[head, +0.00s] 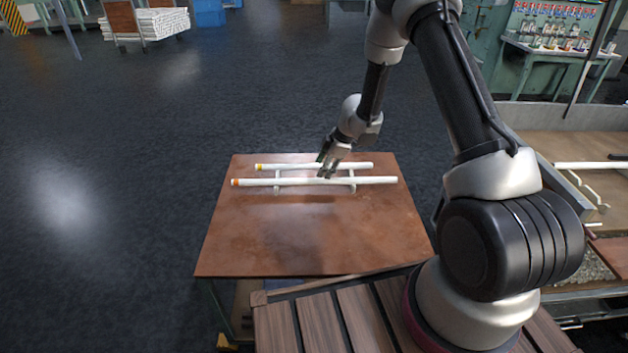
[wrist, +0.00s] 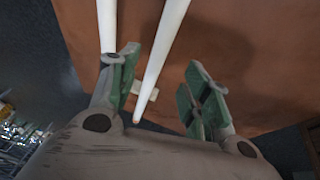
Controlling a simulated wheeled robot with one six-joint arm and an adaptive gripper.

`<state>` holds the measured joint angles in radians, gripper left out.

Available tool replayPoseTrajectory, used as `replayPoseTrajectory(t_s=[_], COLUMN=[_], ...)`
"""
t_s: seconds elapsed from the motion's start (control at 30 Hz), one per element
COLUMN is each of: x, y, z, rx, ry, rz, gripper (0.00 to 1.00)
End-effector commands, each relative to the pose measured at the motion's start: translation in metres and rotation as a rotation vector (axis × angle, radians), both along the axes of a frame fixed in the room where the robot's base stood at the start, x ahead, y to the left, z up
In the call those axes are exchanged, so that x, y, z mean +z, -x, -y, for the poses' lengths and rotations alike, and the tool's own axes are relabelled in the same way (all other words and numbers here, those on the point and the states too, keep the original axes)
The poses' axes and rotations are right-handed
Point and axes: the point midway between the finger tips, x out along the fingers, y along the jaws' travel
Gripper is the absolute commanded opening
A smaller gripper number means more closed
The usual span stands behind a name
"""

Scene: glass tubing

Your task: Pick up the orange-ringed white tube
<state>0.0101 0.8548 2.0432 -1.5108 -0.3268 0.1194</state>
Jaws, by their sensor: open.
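That tube's near end looks orange-tinged. The other tube (wrist: 107,25) runs behind the left finger. I cannot tell the height gap.
White supports (head: 352,187) hold the tubes just above the brown tabletop (head: 310,235), whose front part is bare. A slatted wooden surface (head: 325,320) adjoins in front. A bench at the right holds more white tubing (head: 590,165). Open dark floor lies left.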

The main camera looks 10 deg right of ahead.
Motion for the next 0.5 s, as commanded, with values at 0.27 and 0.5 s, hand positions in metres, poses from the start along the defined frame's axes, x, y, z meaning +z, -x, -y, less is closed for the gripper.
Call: replayPoseTrajectory(t_s=[0.27, 0.5], x=[-0.022, -0.054], y=[-0.006, -0.018], z=[-0.016, -0.029], rx=[-0.001, -0.004], ry=[-0.028, -0.026], rz=[-0.003, -0.003], gripper=[0.48, 0.48])
